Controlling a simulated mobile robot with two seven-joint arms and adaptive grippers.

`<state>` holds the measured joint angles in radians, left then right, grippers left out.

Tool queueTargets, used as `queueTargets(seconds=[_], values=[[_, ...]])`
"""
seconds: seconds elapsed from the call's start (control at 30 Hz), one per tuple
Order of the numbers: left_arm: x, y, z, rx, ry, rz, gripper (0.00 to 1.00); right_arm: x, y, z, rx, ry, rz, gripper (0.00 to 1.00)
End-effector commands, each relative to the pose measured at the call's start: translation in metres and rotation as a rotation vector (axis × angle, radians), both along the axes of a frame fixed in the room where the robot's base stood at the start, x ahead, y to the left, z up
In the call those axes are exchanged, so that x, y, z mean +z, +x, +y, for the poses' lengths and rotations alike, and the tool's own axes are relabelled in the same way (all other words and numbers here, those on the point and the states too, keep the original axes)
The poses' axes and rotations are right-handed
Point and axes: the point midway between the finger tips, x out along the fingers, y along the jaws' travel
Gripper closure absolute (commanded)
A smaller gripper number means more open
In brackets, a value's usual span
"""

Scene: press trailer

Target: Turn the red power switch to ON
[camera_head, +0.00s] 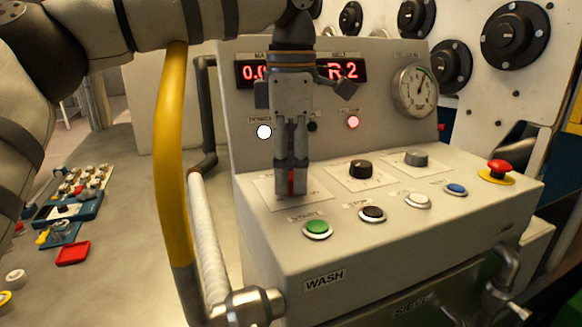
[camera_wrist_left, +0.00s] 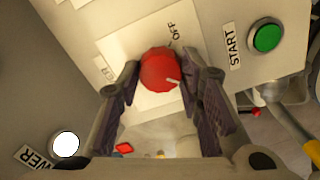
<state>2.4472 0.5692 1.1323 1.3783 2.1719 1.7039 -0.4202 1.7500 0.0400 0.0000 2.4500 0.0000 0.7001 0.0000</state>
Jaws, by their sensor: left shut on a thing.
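The red power switch (camera_wrist_left: 160,70) is a round knob on a pale plate on the sloping panel. In the head view only a sliver of red (camera_head: 291,181) shows between my fingers. My left gripper (camera_head: 291,190) points down over it. In the left wrist view the two fingers of the gripper (camera_wrist_left: 160,85) are on either side of the knob, shut on it. A short white mark (camera_wrist_left: 173,82) shows on the knob's lower right. The OFF label (camera_wrist_left: 174,37) is readable above it; the label at the left is not. My right gripper is not in view.
A green START button (camera_head: 317,229), a black button (camera_head: 372,214), a black knob (camera_head: 361,169) and a red emergency stop (camera_head: 497,170) share the panel. A white lamp (camera_head: 264,132) and a red lamp (camera_head: 353,122) are lit. A yellow post (camera_head: 173,150) stands left.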

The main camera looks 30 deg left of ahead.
Motion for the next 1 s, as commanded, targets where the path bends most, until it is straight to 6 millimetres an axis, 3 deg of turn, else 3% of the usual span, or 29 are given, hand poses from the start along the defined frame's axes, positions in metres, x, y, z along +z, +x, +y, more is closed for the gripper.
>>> queueTargets(seconds=[0.4, 0.43, 0.5, 0.53, 0.83, 1.0], values=[[-0.001, 0.000, -0.001, -0.009, 0.000, 0.003, 0.95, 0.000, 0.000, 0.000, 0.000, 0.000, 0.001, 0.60], [-0.001, 0.000, -0.001, -0.009, 0.000, 0.003, 0.65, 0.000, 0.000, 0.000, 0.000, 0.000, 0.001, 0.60], [-0.001, 0.000, 0.000, -0.009, 0.000, 0.002, 0.49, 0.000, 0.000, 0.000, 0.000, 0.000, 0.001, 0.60], [-0.001, 0.000, 0.000, -0.008, 0.000, 0.002, 0.46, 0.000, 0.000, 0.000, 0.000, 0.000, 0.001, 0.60], [0.002, 0.000, 0.000, -0.007, 0.001, 0.000, 0.46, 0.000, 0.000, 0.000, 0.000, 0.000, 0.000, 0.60], [0.033, 0.000, -0.001, -0.005, -0.001, -0.003, 0.46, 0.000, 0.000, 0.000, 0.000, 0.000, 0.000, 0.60]])
